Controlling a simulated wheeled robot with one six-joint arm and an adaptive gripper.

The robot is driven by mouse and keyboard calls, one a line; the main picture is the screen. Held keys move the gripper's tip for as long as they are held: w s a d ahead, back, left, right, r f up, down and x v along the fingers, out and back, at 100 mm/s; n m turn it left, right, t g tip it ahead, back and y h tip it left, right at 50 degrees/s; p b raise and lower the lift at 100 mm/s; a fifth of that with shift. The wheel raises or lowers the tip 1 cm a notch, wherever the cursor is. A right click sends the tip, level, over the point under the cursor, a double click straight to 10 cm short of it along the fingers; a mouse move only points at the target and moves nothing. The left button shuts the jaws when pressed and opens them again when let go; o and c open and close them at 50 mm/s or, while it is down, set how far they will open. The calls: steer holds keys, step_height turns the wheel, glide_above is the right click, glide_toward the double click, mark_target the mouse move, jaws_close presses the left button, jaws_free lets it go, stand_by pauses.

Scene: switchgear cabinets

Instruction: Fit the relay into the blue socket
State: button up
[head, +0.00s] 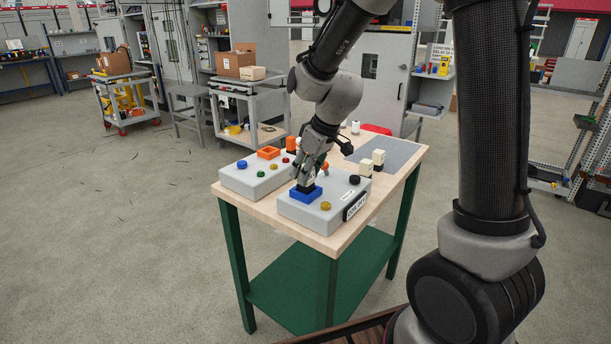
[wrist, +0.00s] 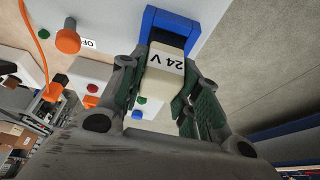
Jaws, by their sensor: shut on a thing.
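The relay (wrist: 163,72) is a cream block marked "24 V", with a darker lower part towards the blue socket. My gripper (wrist: 160,84) is shut on it, one finger on each side. The blue socket (head: 305,194) sits on top of the near grey box; it also shows in the wrist view (wrist: 172,22). My gripper (head: 308,183) is directly above this socket in the head view, and its fingers mostly hide the relay there. The relay's lower end is at the socket's opening; I cannot tell how deep it sits.
The near grey box (head: 322,214) also carries a black knob (head: 354,180) and a yellow button (head: 325,206). Two cream blocks stand right, near a grey mat (head: 396,151).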

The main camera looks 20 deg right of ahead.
steer(key=shift+f, duration=0.7)
steer(key=shift+f, duration=0.1)
steer(key=o, duration=1)
steer(key=shift+o, duration=0.2)
steer(key=v, duration=1.2)
steer(key=s+d+r+m+h, duration=0.1)
steer(key=s+d+m, duration=0.2)
steer(key=s+d, duration=0.3)
steer(key=s+d+r+m+h, duration=0.1)
steer(key=s+d+m, duration=0.3)
steer(key=s, duration=1.2)
steer(key=shift+s+d+r+t+h, duration=0.35)
steer(key=shift+d+r, duration=0.4)
steer(key=shift+d, duration=0.35)
